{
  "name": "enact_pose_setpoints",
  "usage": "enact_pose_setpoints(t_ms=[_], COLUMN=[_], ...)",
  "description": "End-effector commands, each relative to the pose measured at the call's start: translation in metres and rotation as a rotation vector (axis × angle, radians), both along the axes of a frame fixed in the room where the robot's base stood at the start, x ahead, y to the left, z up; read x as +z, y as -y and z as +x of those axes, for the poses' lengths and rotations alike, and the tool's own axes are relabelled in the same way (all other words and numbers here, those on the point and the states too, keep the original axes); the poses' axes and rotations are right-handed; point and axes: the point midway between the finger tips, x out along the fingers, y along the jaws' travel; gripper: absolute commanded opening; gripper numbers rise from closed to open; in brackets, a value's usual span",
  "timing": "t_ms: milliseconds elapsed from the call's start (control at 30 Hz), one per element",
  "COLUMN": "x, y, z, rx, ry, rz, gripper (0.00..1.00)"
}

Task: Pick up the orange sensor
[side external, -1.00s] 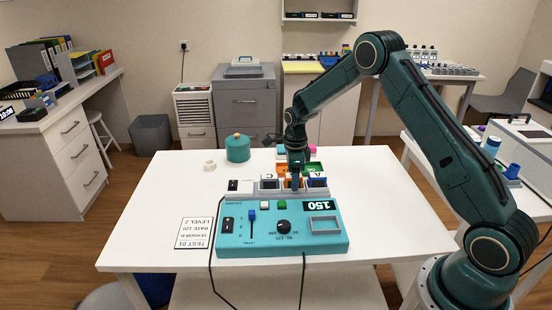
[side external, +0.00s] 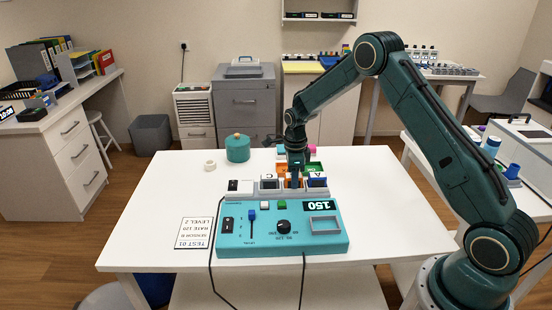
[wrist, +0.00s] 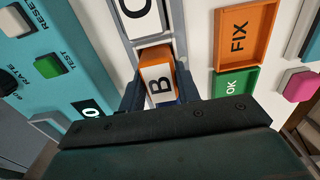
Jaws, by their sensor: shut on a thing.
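The orange sensor (wrist: 158,78) has a white face marked B and sits at its place in the grey rack (side external: 243,194), between the C sensor (side external: 269,183) and the A sensor (side external: 317,182). My gripper (side external: 295,184) reaches straight down over the rack. In the wrist view my gripper (wrist: 160,88) has one dark finger on each side of the orange sensor and is shut on it. The gripper body hides the sensor's near end. I cannot tell whether the sensor is clear of its slot.
The teal tester (side external: 282,240) with knob, slider and display stands just in front of the rack. An orange FIX tray (wrist: 243,34) and a green OK tray (wrist: 234,84) lie behind it. A teal pot (side external: 237,149) and tape roll (side external: 210,166) stand back left. The table's right side is clear.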

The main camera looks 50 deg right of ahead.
Motion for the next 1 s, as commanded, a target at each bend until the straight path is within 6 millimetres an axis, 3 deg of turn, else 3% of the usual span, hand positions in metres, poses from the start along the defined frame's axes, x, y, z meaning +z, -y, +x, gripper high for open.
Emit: enact_pose_setpoints(t_ms=[267,467,1000], x=[0.007,0.027,0.135], y=[0.0,0.0,0.0], z=[0.0,0.001,0.001], rx=[0.0,0.0,0.0], ry=[0.001,0.004,0.006], rz=[0.0,-0.001,-0.001], gripper=[0.08,0.08,0.08])
